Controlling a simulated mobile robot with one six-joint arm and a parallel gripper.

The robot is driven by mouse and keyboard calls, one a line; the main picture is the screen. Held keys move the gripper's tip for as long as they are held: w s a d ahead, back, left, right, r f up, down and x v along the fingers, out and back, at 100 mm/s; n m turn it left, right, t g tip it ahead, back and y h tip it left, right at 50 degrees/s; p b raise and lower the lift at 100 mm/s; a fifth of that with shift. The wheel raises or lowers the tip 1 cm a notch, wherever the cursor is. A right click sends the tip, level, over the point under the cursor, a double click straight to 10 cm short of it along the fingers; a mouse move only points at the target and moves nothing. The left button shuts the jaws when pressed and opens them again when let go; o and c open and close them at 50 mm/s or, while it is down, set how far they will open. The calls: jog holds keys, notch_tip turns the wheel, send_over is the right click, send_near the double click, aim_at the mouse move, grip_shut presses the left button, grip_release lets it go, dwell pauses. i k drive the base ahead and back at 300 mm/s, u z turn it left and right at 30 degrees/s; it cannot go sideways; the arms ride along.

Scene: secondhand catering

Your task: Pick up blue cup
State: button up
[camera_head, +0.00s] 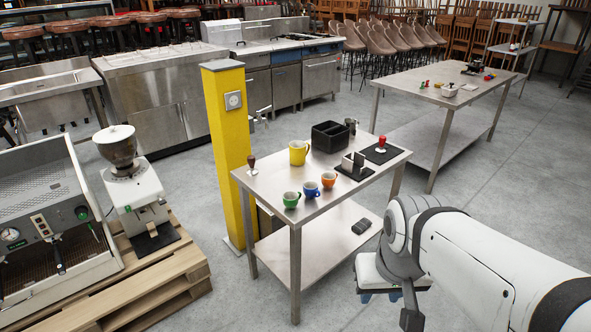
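A small blue cup (311,189) stands upright on the near steel table (258,180), close to its front edge. A green cup (291,200) stands to its left and an orange cup (329,180) to its right, with small gaps between them. My arm comes in from the lower right. My gripper (378,296) hangs low at the right of the table, apart from the blue cup. Its fingers are mostly hidden, so I cannot see whether they are open or shut.
Behind the cups stand a yellow jug (298,152), a black bin (330,137) and a dark mat (381,153) with a red-handled tamper (381,143). A yellow post (228,150) rises at the table's left. A second steel table (410,83) stands farther back. Open floor lies to the right.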

aim_at(312, 192)
jog(key=u, duration=0.05)
jog(key=i, duration=1)
jog(key=u, duration=0.05)
